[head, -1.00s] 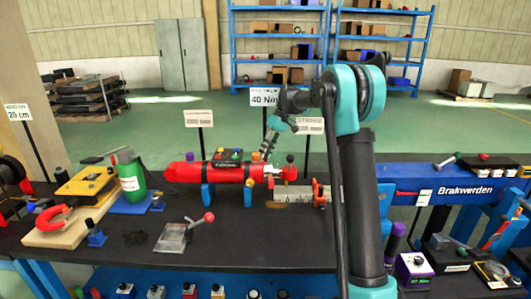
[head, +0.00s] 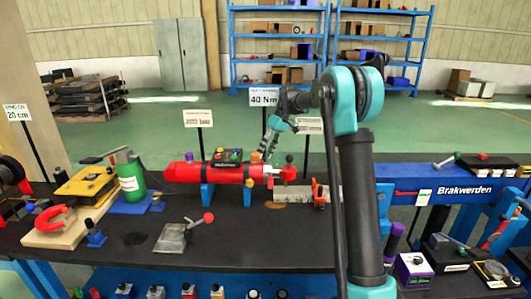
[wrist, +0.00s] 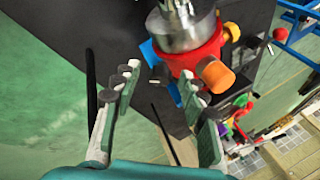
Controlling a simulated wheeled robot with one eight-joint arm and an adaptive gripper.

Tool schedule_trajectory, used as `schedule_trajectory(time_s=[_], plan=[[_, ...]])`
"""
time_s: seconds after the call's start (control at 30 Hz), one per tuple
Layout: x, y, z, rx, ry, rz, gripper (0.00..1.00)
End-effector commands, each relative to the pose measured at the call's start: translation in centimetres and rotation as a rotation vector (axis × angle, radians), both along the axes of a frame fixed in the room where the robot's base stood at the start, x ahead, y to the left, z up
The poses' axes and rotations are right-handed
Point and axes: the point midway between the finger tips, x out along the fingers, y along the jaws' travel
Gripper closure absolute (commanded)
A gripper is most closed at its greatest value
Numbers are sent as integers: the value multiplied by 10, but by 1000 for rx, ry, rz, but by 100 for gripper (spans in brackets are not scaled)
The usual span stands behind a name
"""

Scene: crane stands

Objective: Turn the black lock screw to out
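A red cylinder (head: 215,173) lies across blue supports on the dark bench in the head view. A dark block with several coloured knobs (head: 226,157) sits on it. A silver rod end shows at its right. My gripper (head: 266,148) hangs above that right end, small in this view. In the wrist view my gripper (wrist: 160,84) is open and empty. I cannot make out a black lock screw for certain.
A ruler-marked bar (head: 295,194) with a red clamp stands right of the cylinder. A green bottle (head: 131,178) and a yellow box (head: 88,184) stand at left. A 40 Nm sign (head: 263,97) on a post rises behind.

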Motion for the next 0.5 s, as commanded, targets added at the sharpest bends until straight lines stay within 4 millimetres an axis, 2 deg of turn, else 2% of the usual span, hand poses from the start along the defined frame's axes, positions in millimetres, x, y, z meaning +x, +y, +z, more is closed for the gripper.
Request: schedule_trajectory(time_s=[0.27, 0.37, 0.5], plan=[[1, -2, 5, 0, 0, 0, 58], [4, -7, 15, 0, 0, 0, 58], [9, -18, 39, 0, 1, -2, 58]])
